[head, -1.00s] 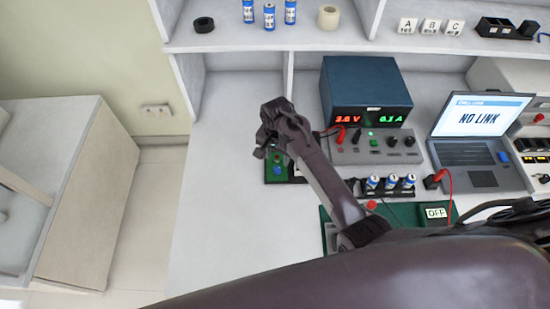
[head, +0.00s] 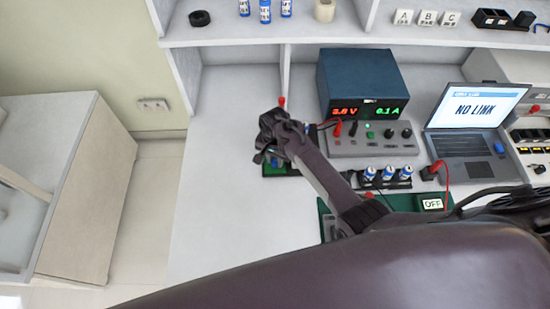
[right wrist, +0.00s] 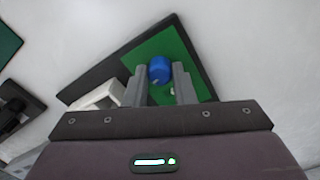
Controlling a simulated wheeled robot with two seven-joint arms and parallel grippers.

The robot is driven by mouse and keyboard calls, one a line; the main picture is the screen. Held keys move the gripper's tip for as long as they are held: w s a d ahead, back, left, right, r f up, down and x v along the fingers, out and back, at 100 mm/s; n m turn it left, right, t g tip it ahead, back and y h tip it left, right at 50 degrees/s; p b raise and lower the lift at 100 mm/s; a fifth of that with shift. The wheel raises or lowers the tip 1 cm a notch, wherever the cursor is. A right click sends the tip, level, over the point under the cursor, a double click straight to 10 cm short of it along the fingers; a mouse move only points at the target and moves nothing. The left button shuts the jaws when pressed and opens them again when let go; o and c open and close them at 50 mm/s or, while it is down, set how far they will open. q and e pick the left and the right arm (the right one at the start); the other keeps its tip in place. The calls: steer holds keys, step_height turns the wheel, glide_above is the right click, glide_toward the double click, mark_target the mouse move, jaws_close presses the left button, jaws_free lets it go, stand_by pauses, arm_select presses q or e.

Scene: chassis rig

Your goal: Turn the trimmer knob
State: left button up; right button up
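The trimmer knob is the blue round knob (right wrist: 159,70) on a green board (right wrist: 195,75) in the right wrist view. My right gripper (right wrist: 159,78) has its two grey fingers on either side of the knob with a narrow gap around it; whether they touch it is hard to tell. In the head view my right gripper (head: 272,138) is over the green board (head: 280,170) and hides the knob. My left gripper is not in view.
A blue power supply (head: 358,80) stands right of the gripper, with a grey control panel (head: 372,140) in front. A battery holder (head: 388,178), a laptop (head: 470,125) and an OFF sign (head: 432,204) are further right. The bench (head: 215,215) left of the arm is clear.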

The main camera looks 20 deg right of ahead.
mark_target(275, 161)
jaws_close()
steer(key=shift+r+n+p, duration=0.2)
steer(key=shift+n+p, duration=0.45)
steer(key=shift+n, duration=0.05)
steer(key=shift+f+n, duration=0.15)
steer(key=shift+n, duration=0.35)
steer(key=o, duration=0.8)
jaws_free()
steer(key=shift+c, duration=0.2)
steer(key=shift+r, duration=3.85)
